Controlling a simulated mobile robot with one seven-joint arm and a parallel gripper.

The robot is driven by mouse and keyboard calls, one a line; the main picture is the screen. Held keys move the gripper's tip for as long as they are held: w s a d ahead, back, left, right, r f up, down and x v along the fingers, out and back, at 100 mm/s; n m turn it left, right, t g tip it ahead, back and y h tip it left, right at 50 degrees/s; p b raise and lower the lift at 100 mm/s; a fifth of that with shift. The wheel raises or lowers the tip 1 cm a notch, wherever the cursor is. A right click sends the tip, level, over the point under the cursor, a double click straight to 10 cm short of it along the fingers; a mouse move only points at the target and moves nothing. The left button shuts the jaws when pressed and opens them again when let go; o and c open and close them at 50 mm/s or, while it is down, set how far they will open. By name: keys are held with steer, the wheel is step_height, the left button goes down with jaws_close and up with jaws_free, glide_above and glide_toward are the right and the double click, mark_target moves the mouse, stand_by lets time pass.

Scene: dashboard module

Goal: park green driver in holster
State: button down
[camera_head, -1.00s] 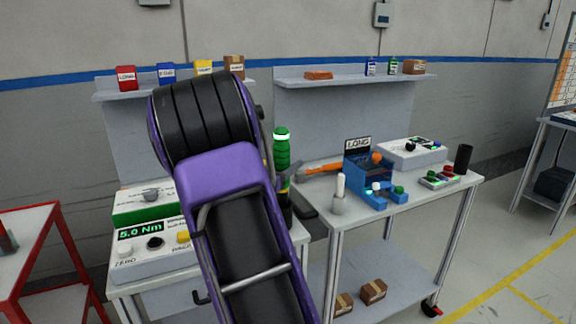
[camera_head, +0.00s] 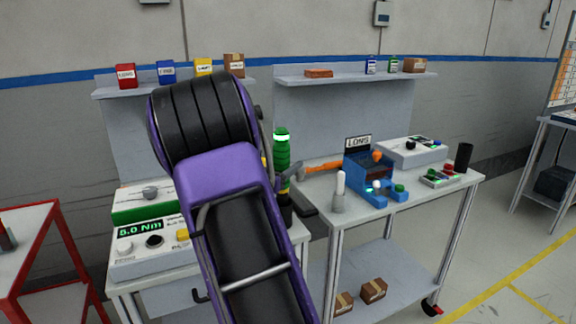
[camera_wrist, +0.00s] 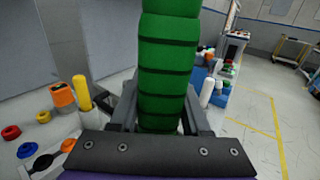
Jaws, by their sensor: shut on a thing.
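The green driver (camera_head: 282,155) stands upright beside my purple arm in the head view, with a pale lit band near its top. In the wrist view its ribbed green grip (camera_wrist: 168,65) rises between the grey fingers of my gripper (camera_wrist: 160,108), which is shut on it. In the head view my arm hides most of the gripper. A black upright piece (camera_head: 286,212), possibly the holster, shows under the driver at the bench edge. I cannot tell whether the driver's lower end is inside it.
A torque unit (camera_head: 150,255) reading 5.0 Nm stands left. On the right bench are an orange-handled tool (camera_head: 320,167), a white-topped peg (camera_head: 339,195), a blue fixture (camera_head: 368,178) and a black cylinder (camera_head: 463,158). A red cart (camera_head: 50,285) stands far left.

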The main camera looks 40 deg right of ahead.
steer(key=shift+c, duration=1.7)
jaws_free()
steer(key=shift+f, duration=0.1)
steer(key=shift+o, duration=0.3)
steer(key=shift+f, duration=0.1)
steer(key=shift+a, duration=0.1)
